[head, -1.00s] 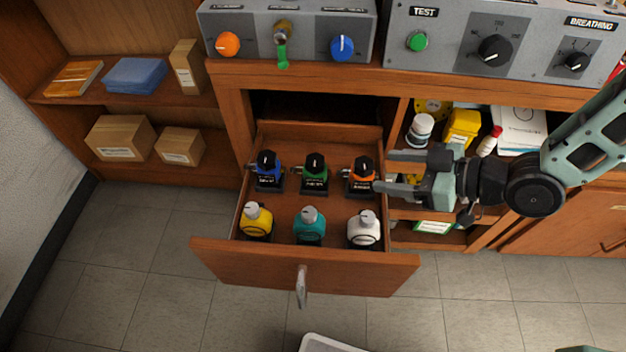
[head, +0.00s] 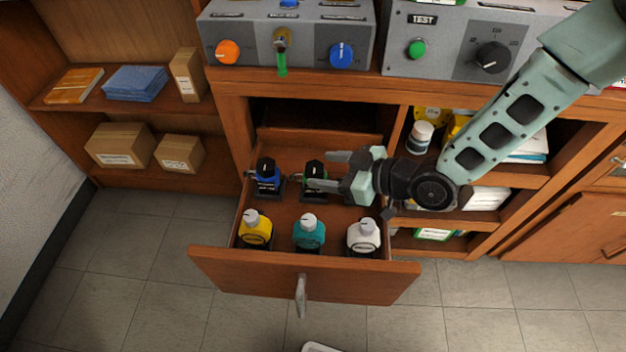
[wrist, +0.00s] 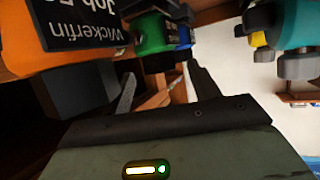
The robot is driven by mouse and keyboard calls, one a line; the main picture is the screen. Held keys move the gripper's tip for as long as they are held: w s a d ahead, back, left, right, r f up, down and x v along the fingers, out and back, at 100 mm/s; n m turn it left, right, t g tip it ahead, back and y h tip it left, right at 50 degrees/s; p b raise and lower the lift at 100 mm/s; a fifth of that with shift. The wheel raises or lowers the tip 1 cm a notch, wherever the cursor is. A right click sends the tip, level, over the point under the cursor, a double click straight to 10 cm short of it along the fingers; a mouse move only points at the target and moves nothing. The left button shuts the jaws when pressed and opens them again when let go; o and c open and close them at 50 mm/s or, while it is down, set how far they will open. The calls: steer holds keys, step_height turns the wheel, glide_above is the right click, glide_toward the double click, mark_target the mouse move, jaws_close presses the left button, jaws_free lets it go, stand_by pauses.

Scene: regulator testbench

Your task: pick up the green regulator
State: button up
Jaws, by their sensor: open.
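The green regulator (head: 313,167), with a black top, stands in the back row of the open drawer, in the middle. In the wrist view the green regulator (wrist: 152,36) is just ahead of my fingertips. My gripper (head: 319,171) is open and reaches in from the right. In the head view its fingertips overlap the green regulator, one behind and one in front; I cannot tell whether they touch it. In the wrist view my gripper (wrist: 160,76) has nothing between its fingers. The lower part of the green regulator is partly hidden.
A blue regulator (head: 267,175) stands left of the green one. An orange regulator (wrist: 75,65) is close beside my gripper, hidden by it in the head view. Yellow (head: 255,229), teal (head: 309,232) and white (head: 363,237) ones fill the drawer's front row.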

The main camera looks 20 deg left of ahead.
mark_target(313, 166)
steer(key=x, duration=0.4)
steer(key=shift+a+r, duration=0.1)
steer(key=shift+r, duration=0.1)
jaws_close()
steer(key=shift+r, duration=0.1)
